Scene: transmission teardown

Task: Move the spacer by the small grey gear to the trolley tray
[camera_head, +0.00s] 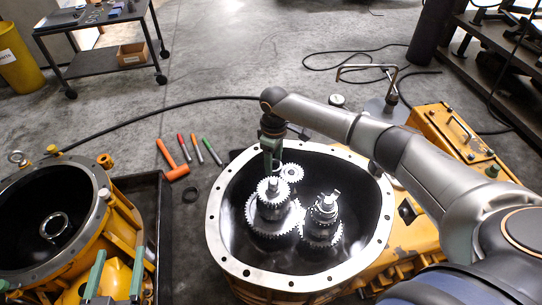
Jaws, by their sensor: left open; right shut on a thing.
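My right gripper (271,160) reaches into the open round housing (217,222) from above. Its green fingers are shut on a small part, likely the spacer, mostly hidden between the fingers. They are just above the top of the left gear stack (272,207), beside the small grey gear (291,172). My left gripper (116,277) is open and empty at the bottom left, in front of the left yellow housing. The trolley (82,29) stands far off at the top left, with several small parts on its top tray.
A second gear stack (323,220) stands inside the housing. A left yellow housing (112,215), a yellow bin (18,62) and a black cable (150,110) are around.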

